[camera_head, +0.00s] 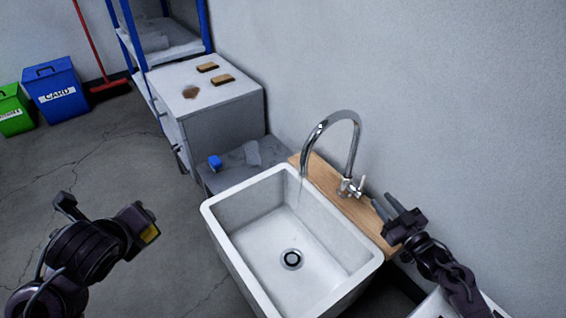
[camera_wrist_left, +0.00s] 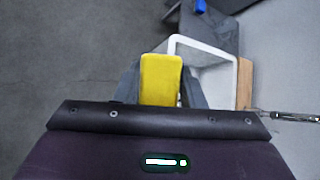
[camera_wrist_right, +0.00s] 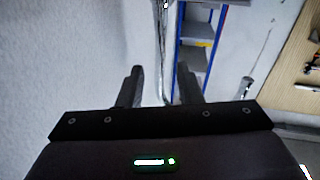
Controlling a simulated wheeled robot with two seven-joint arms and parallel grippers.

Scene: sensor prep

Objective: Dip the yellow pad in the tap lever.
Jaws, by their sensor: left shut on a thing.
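The yellow pad (camera_wrist_left: 161,78) is held between the fingers of my left gripper (camera_wrist_left: 160,92) in the left wrist view. In the head view, only a small part of the pad (camera_head: 150,234) shows at my left gripper (camera_head: 140,218), left of the sink and apart from it. The chrome tap (camera_head: 352,140) has its lever (camera_head: 358,186) at its base, and a thin stream of water seems to fall from its spout. My right gripper (camera_head: 383,203) is open just right of the lever. In the right wrist view, the tap's chrome pipe (camera_wrist_right: 163,50) shows beyond the open fingers (camera_wrist_right: 160,88).
The white sink (camera_head: 222,238) is empty, with a dark drain (camera_head: 291,259). A wooden board (camera_head: 330,190) runs behind it along the wall. A grey cabinet (camera_head: 222,110) with brown blocks (camera_head: 222,80) stands beyond, near a blue bin (camera_head: 55,90).

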